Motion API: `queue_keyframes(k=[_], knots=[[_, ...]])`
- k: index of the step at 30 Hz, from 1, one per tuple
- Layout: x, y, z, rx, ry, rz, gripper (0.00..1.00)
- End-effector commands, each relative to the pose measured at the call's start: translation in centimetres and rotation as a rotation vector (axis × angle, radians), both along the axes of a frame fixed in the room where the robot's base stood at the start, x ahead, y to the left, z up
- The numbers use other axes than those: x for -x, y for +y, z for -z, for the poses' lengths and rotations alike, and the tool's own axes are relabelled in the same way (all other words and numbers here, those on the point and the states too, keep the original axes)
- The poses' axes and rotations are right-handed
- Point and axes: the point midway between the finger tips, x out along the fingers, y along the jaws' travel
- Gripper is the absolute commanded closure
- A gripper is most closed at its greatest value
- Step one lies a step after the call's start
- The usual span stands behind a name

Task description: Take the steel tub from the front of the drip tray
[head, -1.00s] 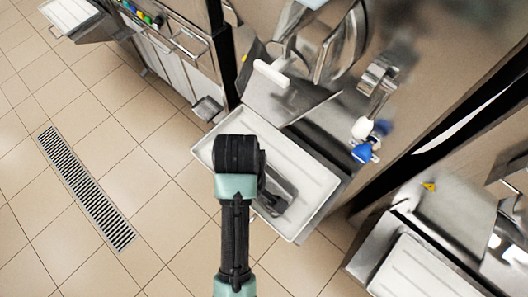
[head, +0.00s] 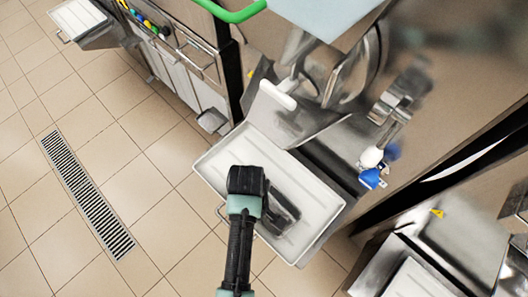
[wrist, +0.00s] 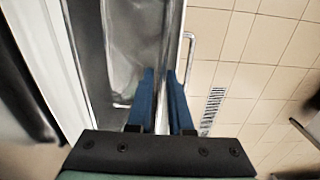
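The steel tub (wrist: 128,50) shows in the wrist view as a long, shiny, open pan with a thin rim and a wire handle (wrist: 190,45) outside its right wall. In the head view a pale, shallow pan (head: 212,165) with a wire handle on its front edge sits below the freezer's outlet; I cannot tell tub from drip tray there. My gripper (wrist: 163,76) is open, its two blue fingers apart at the tub's right rim. Whether they touch the rim is unclear. In the head view my arm hides the fingertips and part of the pan.
The freezer front (head: 310,110) rises just behind the pan, with a blue-and-white knob (head: 372,172) to the right. Another machine (head: 440,245) stands at lower right. Open tiled floor with a drain grate (head: 85,195) lies to the left.

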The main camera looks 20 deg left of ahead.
Motion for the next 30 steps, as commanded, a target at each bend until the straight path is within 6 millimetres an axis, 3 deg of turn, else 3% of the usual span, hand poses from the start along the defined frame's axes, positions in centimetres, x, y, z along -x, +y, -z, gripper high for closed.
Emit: queue_keyframes(k=[3, 7, 14, 17, 30], knots=[[0.0, 0.0, 1.8, 0.001, 0.001, 0.000, 0.81], [0.0, 0.0, 2.7, 0.000, 0.000, -0.001, 0.81], [0.0, 0.0, 2.7, -0.001, 0.000, -0.001, 0.83], [0.0, 0.0, 2.7, -0.001, 0.000, 0.000, 1.00], [0.0, 0.0, 2.7, -0.001, -0.001, 0.000, 1.00]])
